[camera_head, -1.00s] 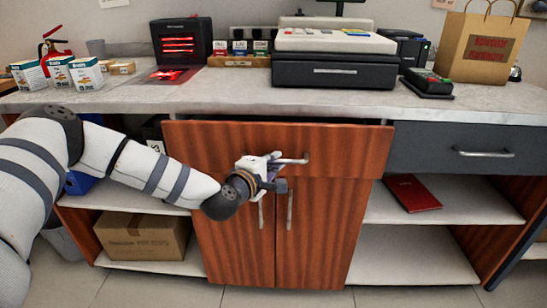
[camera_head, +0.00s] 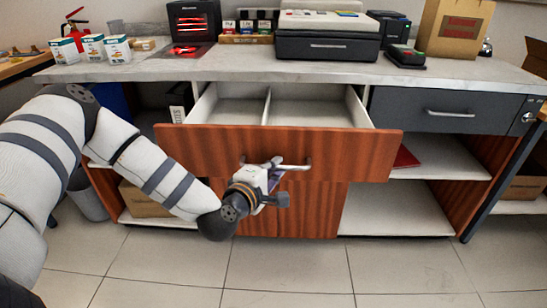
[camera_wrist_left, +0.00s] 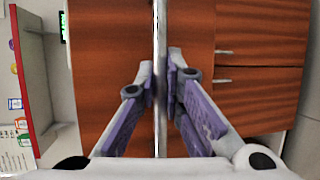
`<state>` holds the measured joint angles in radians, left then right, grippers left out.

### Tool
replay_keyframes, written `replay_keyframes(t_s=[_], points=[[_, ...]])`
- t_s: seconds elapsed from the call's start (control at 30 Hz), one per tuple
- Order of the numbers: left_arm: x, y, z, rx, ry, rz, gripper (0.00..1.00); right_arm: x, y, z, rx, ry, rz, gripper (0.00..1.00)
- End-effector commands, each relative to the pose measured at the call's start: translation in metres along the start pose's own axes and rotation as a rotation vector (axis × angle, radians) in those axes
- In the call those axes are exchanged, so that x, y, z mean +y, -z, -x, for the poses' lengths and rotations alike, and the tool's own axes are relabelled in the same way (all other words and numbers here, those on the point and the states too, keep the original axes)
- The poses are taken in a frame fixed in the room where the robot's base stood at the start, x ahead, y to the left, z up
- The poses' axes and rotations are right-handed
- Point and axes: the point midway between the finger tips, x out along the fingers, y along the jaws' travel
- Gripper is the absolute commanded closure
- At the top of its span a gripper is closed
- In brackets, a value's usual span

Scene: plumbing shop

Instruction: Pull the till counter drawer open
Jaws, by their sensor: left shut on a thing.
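The wooden till counter drawer (camera_head: 230,148) stands well out from the counter in the head view. Its inside is visible and looks empty, with a divider (camera_head: 267,106) near the middle. My left gripper (camera_head: 275,168) is at the drawer's bar handle (camera_head: 297,168), on its left part. In the left wrist view the fingers of my left gripper (camera_wrist_left: 169,85) are closed around the metal handle (camera_wrist_left: 160,35), in front of the wooden front (camera_wrist_left: 110,60). My right gripper is not in view.
A grey drawer (camera_head: 440,110) to the right is shut. Cupboard doors (camera_head: 310,210) are below the open drawer. The cash register (camera_head: 327,45) and boxes (camera_head: 92,45) stand on the countertop. The tiled floor (camera_head: 290,275) in front is clear.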

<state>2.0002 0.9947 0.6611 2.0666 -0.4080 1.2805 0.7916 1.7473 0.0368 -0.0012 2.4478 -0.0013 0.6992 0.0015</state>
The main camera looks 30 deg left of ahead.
Motion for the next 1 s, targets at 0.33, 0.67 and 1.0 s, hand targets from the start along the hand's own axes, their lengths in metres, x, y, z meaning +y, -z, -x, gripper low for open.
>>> replay_keyframes(t_s=[0.33,0.67,1.0], points=[[-0.002,-0.008,0.016,-0.004,-0.003,0.003,1.0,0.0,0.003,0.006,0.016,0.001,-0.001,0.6],[-0.002,-0.008,0.016,-0.004,-0.003,0.002,1.0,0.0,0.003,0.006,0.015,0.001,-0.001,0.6],[-0.003,-0.007,0.016,-0.002,-0.001,0.001,0.82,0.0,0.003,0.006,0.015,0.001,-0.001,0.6]])
